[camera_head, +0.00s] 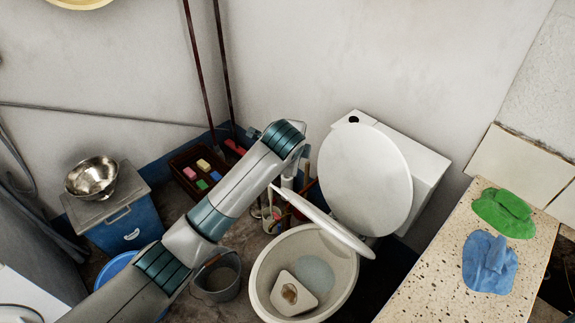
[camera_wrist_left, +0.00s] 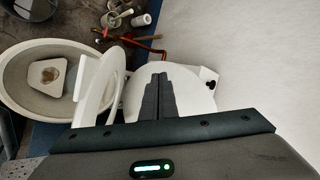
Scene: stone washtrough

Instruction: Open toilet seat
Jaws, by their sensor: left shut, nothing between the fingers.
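The round lid (camera_head: 365,180) is up, leaning back by the tank (camera_head: 425,160). My left gripper (camera_wrist_left: 158,82) is shut and empty, its fingers in front of the lid and right of the seat in the left wrist view. Whether it touches the seat I cannot tell. In the head view my left arm mostly hides it. My right gripper is not in view.
A speckled counter (camera_head: 440,265) with a green cloth (camera_head: 503,213) and blue cloth (camera_head: 490,262) is at the right. A grey bucket (camera_head: 217,278) stands left of the bowl. A blue box (camera_head: 125,222) bears a metal bowl (camera_head: 92,178). A crate (camera_head: 187,180) holds colored blocks.

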